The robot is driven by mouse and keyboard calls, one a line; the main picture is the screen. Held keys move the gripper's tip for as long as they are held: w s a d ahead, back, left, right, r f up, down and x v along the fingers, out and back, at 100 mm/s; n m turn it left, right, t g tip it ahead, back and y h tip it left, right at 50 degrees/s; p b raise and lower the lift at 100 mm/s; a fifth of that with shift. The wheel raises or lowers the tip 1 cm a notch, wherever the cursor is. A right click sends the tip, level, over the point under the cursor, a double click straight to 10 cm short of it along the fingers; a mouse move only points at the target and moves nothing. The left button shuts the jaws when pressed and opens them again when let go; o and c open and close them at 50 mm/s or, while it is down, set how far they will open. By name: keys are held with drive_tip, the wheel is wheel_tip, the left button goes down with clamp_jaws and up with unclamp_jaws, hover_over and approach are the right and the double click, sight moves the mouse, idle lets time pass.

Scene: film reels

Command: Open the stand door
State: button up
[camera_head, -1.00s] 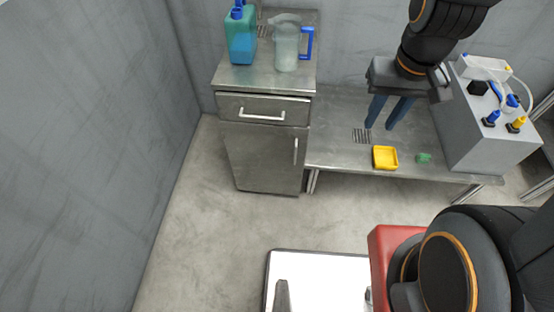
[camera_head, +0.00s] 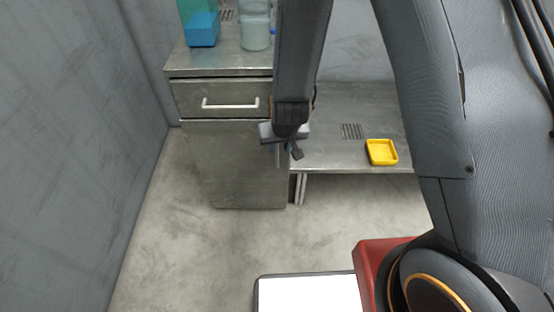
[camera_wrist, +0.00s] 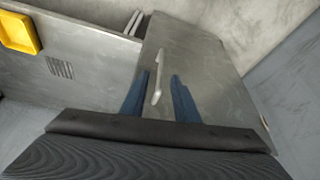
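The stand (camera_head: 222,45) is a grey metal cabinet against the back wall. Its door (camera_head: 235,165) looks shut, below a drawer (camera_head: 218,98) with a horizontal handle. In the wrist view, the door (camera_wrist: 195,65) fills the middle, and its pale bar handle (camera_wrist: 157,78) lies between the blue fingers of my gripper (camera_wrist: 158,92). The fingers are apart, with a gap on each side of the handle. In the head view, my gripper (camera_head: 283,148) is at the door's right edge, and my arm hides the door handle and most of the fingers.
A low metal table joins the stand's right side and carries a yellow tray (camera_head: 381,152). A blue-green bottle (camera_head: 200,25) and a clear jug (camera_head: 255,28) stand on top of the stand. The floor (camera_head: 190,255) before the door is clear.

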sight(277, 153)
drive_tip(key=b+x, duration=0.1)
drive_tip(key=x, duration=0.7)
drive_tip(key=shift+a+f, duration=0.1)
drive_tip(key=shift+a, duration=0.05)
clamp_jaws()
